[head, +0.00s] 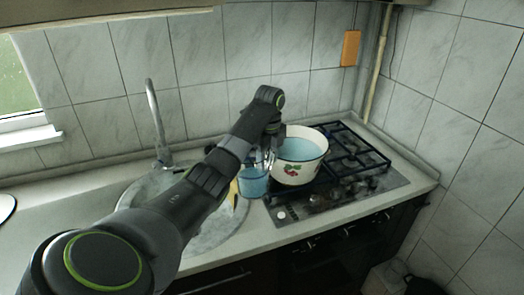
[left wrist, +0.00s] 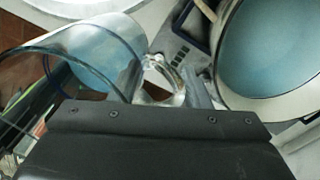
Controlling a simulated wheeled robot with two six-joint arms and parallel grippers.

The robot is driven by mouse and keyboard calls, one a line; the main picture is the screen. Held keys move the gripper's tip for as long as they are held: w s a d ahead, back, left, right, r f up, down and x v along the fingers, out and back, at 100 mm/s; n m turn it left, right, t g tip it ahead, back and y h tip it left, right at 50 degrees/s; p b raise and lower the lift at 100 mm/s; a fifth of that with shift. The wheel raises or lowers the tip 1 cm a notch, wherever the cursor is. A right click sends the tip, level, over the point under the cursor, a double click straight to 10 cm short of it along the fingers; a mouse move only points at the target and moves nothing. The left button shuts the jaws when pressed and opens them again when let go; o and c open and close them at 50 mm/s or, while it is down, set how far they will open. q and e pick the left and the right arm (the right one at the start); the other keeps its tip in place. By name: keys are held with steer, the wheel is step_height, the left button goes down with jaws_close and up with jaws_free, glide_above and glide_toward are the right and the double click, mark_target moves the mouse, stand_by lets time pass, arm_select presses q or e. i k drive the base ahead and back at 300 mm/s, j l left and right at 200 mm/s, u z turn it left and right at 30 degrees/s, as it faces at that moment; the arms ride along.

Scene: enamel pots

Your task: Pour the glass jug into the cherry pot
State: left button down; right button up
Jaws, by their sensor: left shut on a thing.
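The cherry pot (head: 289,173) is white enamel with a cherry picture and stands on the hob. Blue liquid fills much of it; it also shows at the right of the left wrist view (left wrist: 222,72). The glass jug (head: 253,187) is clear, with blue liquid in it, just left of the pot and apart from it. It looks roughly upright; it also shows in the left wrist view (left wrist: 100,48). My left gripper (head: 268,153) is shut on the jug, between jug and pot; the exact grip is partly hidden. My right gripper is out of view.
The black gas hob (head: 350,190) has bare grates right of the pot. A round sink (head: 215,235) with a tall tap (head: 155,115) lies left, partly behind my arm. A tiled wall (head: 215,65) closes the back. Clear counter (head: 60,205) is at far left.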

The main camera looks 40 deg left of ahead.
mark_target(303, 152)
steer(key=u, duration=0.95)
steer(key=i+l+u, duration=0.15)
steer(key=l, duration=0.2)
steer(key=i+l+u, duration=0.15)
steer(key=l, duration=0.25)
steer(key=i+l, duration=0.45)
steer(key=l, duration=0.25)
steer(key=z, duration=0.05)
